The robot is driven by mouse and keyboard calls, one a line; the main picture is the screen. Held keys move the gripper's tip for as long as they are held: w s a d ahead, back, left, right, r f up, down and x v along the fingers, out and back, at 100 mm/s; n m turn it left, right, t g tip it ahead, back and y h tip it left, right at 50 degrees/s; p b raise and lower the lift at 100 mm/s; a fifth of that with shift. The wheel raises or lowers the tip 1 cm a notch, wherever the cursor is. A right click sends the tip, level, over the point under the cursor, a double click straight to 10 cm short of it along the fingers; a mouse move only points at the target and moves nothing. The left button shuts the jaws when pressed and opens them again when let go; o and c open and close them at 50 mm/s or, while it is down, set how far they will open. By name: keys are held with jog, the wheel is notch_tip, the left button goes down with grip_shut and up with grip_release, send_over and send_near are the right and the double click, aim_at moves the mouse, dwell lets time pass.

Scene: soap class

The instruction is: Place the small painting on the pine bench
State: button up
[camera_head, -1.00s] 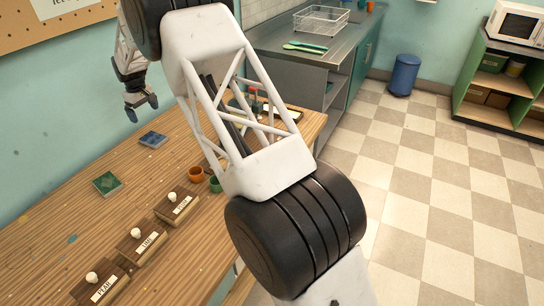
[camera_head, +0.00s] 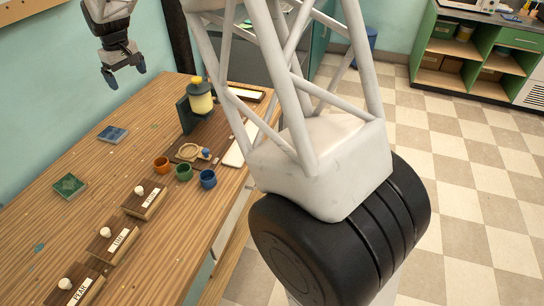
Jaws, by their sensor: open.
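My gripper (camera_head: 124,76) is at the upper left, in front of the teal wall and above the far left part of the wooden table. It is open, with nothing between its dark fingers. I cannot pick out a small painting for sure. A flat blue square (camera_head: 112,134) and a flat green square (camera_head: 69,186) with a pale pattern lie on the table, both apart from the gripper. A strip of light wood (camera_head: 238,268) shows low beside the table's right edge; I cannot tell whether it is the pine bench. My arm hides part of the scene.
The wooden table (camera_head: 80,222) holds several labelled brown blocks (camera_head: 144,202) with white knobs. Orange (camera_head: 161,164), green (camera_head: 184,172) and blue (camera_head: 208,179) cups stand near a yellow lantern-like object (camera_head: 200,97). Green shelves (camera_head: 480,52) stand at the back right. Checkered floor is clear.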

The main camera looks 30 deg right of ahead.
jog(key=s+d+r+m, duration=0.1)
jog(key=s+d+r, duration=0.2)
jog(key=s+d, duration=0.35)
jog(key=s+d+r+m, duration=0.1)
jog(key=s+d+r, duration=0.2)
jog(key=s, duration=0.7)
jog(key=s+d+r+m, duration=0.1)
jog(key=s+d+r, duration=0.1)
jog(key=s+d, duration=0.45)
jog(key=s+d+f+m+t, duration=0.1)
jog(key=s+d+f, duration=0.2)
jog(key=s, duration=1.1)
jog(key=s+d+f+m, duration=0.2)
jog(key=s+d+f, duration=0.1)
jog(key=s, duration=1.2)
jog(key=shift+s+d+m+t, duration=0.2)
jog(key=shift+d+m+t, duration=0.1)
jog(key=shift+t, duration=0.1)
